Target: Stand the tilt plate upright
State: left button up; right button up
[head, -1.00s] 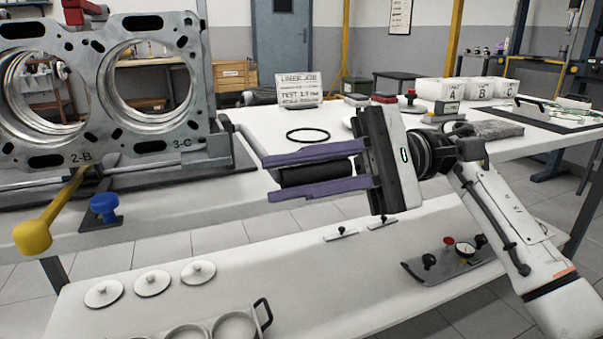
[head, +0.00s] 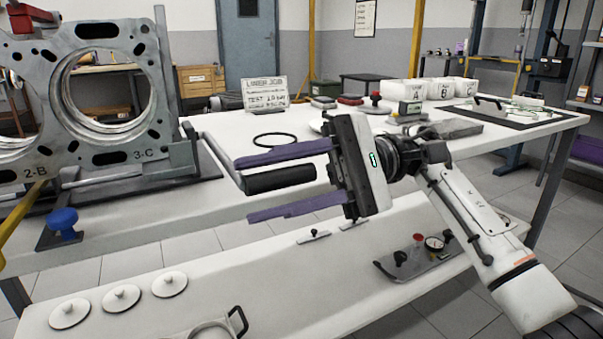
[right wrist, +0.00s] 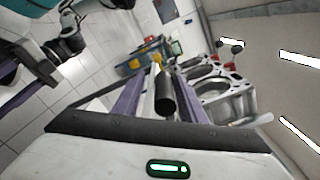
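The grey engine block (head: 150,110), marked 2-B and 3-C, stands with its bored face near upright at the left. It is held by a grey plate and bracket (head: 182,157), which I take to be the tilt plate; the block hides much of it. A bent grey rod (head: 222,158) runs from there to a black handle (head: 280,180). My right gripper (head: 262,185) is open, its purple fingers above and below the handle with gaps. In the right wrist view the handle (right wrist: 164,95) lies between the fingers.
A blue knob (head: 63,222) and a yellow bar (head: 20,225) are at the block's front left. A black ring (head: 277,139) and a sign (head: 278,94) are on the white table (head: 420,152). White lids (head: 121,298) and a gauge plate (head: 415,262) lie on the lower shelf.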

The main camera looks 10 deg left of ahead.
aim_at(320, 173)
jog(key=p+v, duration=0.1)
jog(key=v, duration=0.5)
jog(key=shift+w+d+r, duration=0.1)
jog(key=shift+w+d, duration=0.1)
jog(key=shift+d, duration=0.1)
jog(key=shift+p+v, duration=0.4)
jog(key=shift+v, duration=0.7)
pick_arm(q)
jog(key=shift+s+a+f+g+y, duration=0.1)
jog(key=shift+a+f+g+y, duration=0.15)
jog(key=shift+f, duration=0.35)
jog(key=shift+s+a+f+g+y, duration=0.15)
jog(key=shift+a+f, duration=0.2)
jog(key=shift+f, duration=0.2)
jog(key=shift+w, duration=0.1)
